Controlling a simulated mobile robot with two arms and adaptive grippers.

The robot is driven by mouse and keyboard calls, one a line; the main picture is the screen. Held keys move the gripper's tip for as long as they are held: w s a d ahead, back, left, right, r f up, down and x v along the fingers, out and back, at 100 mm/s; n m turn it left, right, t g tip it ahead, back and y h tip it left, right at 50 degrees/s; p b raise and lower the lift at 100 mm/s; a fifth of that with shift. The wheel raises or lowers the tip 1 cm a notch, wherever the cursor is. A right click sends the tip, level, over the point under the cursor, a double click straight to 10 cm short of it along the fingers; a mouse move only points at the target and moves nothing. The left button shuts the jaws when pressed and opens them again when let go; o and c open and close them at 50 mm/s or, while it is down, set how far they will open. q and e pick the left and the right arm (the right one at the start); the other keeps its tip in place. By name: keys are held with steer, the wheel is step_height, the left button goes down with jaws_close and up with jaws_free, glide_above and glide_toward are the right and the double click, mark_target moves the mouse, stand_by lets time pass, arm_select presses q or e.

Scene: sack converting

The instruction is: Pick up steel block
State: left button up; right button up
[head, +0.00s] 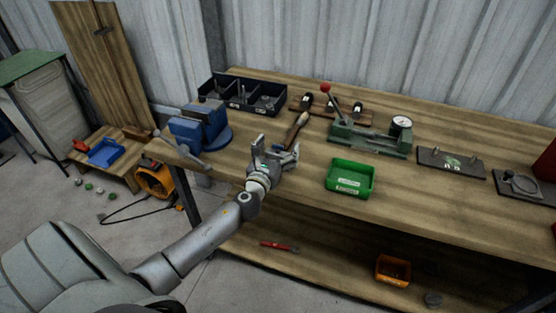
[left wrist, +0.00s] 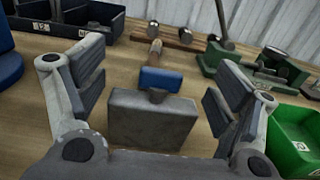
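My left gripper (head: 272,150) is over the near left part of the workbench, and its two fingers are spread apart. In the left wrist view, a grey block (left wrist: 153,122) that looks like the steel block stands between the open fingers (left wrist: 155,100), with a gap on each side. In the head view the grey block is hidden by my gripper. My right gripper is not in view.
A blue vise (head: 200,128) stands left of my gripper. A green bin (head: 350,178) is close on the right. Behind are a dark divided tray (head: 240,95) and a green press with a gauge (head: 370,138). Bench wood is bare between the green bin and front edge.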

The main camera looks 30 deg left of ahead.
arm_select(q)
steer(key=c, duration=1.4)
steer(key=shift+r, duration=0.1)
steer(key=shift+c, duration=0.3)
steer(key=shift+r, duration=0.1)
